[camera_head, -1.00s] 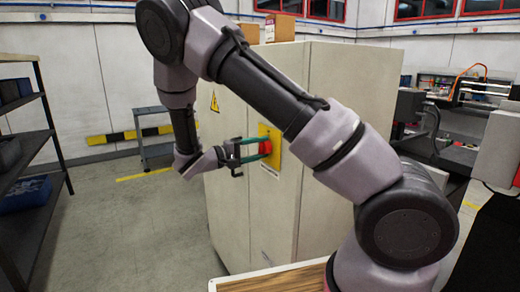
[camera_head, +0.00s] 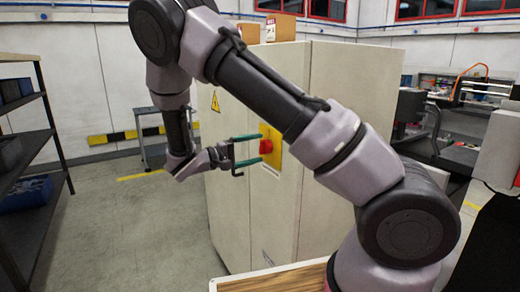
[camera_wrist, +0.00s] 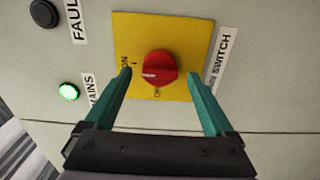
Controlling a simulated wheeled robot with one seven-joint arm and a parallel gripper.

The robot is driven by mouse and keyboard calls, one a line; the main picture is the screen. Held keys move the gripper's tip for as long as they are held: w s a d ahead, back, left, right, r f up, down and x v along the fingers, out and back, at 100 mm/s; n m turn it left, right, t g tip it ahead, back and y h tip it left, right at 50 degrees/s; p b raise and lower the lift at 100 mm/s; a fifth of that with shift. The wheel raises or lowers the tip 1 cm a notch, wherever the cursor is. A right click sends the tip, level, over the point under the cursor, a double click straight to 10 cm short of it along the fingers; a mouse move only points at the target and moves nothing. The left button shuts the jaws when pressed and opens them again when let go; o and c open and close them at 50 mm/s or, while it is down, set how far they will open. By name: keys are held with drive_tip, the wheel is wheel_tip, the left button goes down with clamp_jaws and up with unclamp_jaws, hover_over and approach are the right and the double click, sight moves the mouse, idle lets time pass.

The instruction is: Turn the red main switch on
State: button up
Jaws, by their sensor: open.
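The red main switch (camera_wrist: 160,69) is a round knob on a yellow plate (camera_wrist: 190,32) on the cabinet front. A pale mark on the knob points left in the wrist view, and the letters "ON" stand on the plate left of the knob. In the head view the red switch (camera_head: 266,146) shows just beyond the fingertips. My gripper (camera_wrist: 160,75) is open, its two green fingers on either side of the knob in the picture. In the head view my gripper (camera_head: 263,149) stands in front of the plate, apart from the knob.
The beige cabinet (camera_head: 235,215) carries a lit green lamp (camera_wrist: 68,92) beside a "MAINS" label and a black button (camera_wrist: 43,13) beside a "FAUL…" label. A dark shelf rack (camera_head: 45,130) stands left. The floor between is clear.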

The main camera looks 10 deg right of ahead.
drive_tip(key=v, duration=0.8)
drive_tip(key=shift+a, duration=0.25)
drive_tip(key=shift+s, duration=0.1)
